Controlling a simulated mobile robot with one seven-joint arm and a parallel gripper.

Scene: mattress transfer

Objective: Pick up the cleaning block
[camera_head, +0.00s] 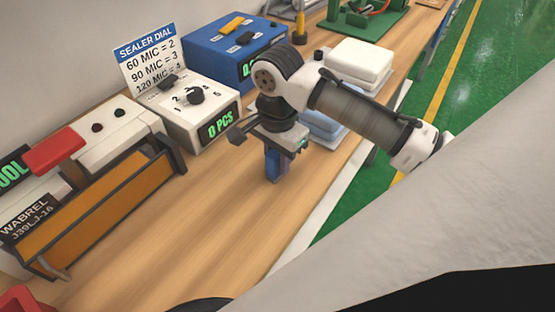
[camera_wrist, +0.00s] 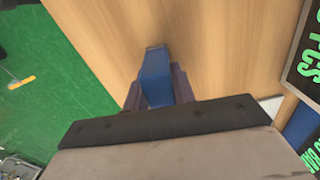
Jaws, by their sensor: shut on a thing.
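The cleaning block (camera_wrist: 155,75) is a blue block, seen between the two dark fingers of my gripper (camera_wrist: 159,90) in the wrist view. In the head view my gripper (camera_head: 275,160) points down over the wooden bench, with the blue block (camera_head: 270,166) between its fingers. My gripper is shut on the block. I cannot tell for sure whether the block touches the bench or hangs just above it.
The wooden bench (camera_head: 190,245) is clear in front of my gripper. A white dial box (camera_head: 195,110), a blue box (camera_head: 225,50) and the sealer (camera_head: 90,190) stand along the back. Folded white (camera_head: 360,62) and light-blue (camera_head: 322,125) stacks lie behind my arm. Green floor (camera_head: 475,75) lies beyond the bench edge.

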